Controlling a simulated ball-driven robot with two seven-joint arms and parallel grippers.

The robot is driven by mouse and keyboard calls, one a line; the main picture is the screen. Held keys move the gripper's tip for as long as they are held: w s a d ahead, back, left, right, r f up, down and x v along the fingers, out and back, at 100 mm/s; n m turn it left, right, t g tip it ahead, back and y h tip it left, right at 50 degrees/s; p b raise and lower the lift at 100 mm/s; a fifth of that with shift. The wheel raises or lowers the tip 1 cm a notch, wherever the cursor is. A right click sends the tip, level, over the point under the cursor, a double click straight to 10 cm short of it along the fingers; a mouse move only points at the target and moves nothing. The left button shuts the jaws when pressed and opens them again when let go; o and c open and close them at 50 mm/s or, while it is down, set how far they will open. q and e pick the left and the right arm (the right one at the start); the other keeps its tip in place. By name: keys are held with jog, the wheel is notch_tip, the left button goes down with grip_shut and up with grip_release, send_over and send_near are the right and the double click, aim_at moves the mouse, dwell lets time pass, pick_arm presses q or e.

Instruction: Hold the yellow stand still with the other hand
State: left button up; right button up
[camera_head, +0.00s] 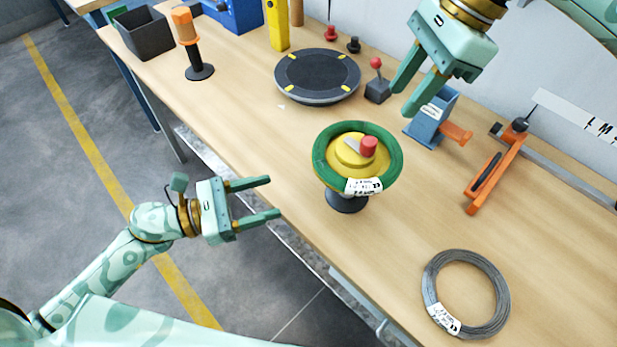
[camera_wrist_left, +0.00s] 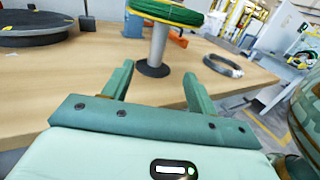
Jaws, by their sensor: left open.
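The yellow stand (camera_head: 340,152) is a yellow round top on a dark foot (camera_head: 347,202), upright near the table's front edge. A green coil (camera_head: 328,177) with a white label lies around the yellow top, and a red knob (camera_head: 369,146) sits on it. My left gripper (camera_head: 272,197) is open and empty, left of the stand and apart from it. In the left wrist view the stand's column (camera_wrist_left: 158,48) shows beyond the open left fingers (camera_wrist_left: 158,72). My right gripper (camera_head: 405,100) is open and empty, above the table to the upper right of the stand.
A grey wire coil (camera_head: 430,285) lies at the right. A dark turntable (camera_head: 318,75) is behind the stand. A blue device (camera_head: 430,120) and an orange tool (camera_head: 488,180) stand to the right. The table between turntable and stand is clear.

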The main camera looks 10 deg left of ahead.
aim_at(343, 175)
pick_arm(q)
jog(key=x, duration=1.6)
jog(key=shift+w, duration=0.1)
jog(key=shift+c, duration=0.4)
grip_shut()
